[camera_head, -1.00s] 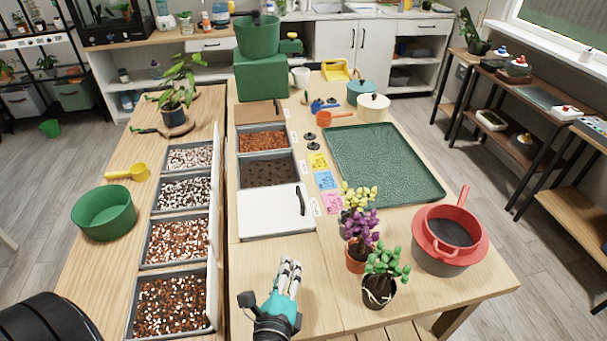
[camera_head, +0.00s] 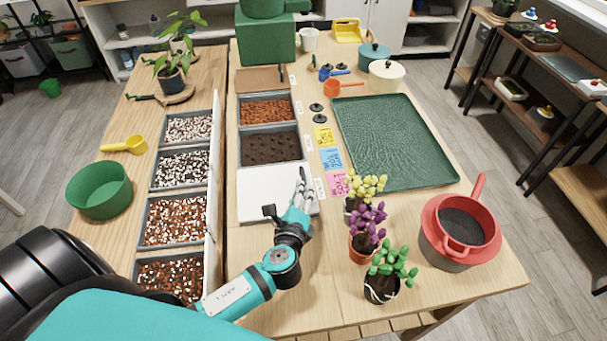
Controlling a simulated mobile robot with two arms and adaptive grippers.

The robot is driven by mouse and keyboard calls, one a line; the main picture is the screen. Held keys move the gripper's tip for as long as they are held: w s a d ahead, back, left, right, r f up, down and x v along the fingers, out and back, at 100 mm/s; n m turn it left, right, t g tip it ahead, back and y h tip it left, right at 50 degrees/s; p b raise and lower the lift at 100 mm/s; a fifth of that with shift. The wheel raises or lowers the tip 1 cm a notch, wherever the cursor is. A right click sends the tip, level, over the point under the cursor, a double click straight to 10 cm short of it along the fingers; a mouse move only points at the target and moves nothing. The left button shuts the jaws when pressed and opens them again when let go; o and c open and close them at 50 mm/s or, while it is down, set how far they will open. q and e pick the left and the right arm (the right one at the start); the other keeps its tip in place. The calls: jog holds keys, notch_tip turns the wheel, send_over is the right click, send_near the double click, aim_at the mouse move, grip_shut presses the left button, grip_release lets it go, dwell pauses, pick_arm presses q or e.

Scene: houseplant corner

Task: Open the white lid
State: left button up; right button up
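The white lid (camera_head: 258,197) lies flat on the front bin of the middle row, covering it. Its dark handle at the right edge shows only as a small piece beside my fingers. My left gripper (camera_head: 300,186) is over the right edge of the lid, its fingers pointing away from me at the handle. I cannot tell whether the fingers touch the handle or how far they are closed. My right gripper is not in view.
A bin of dark soil (camera_head: 271,147) sits just behind the lid. Potted plants with yellow, purple (camera_head: 368,229) and green leaves stand close on the right. A green tray (camera_head: 395,140) lies beyond them. Open bins of substrate (camera_head: 175,219) line the left.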

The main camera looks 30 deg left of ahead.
aim_at(303, 176)
pick_arm(q)
jog(key=x, duration=0.6)
jog(key=shift+w+a, duration=0.1)
jog(key=shift+w, duration=0.25)
grip_shut()
jog(key=shift+f, duration=0.1)
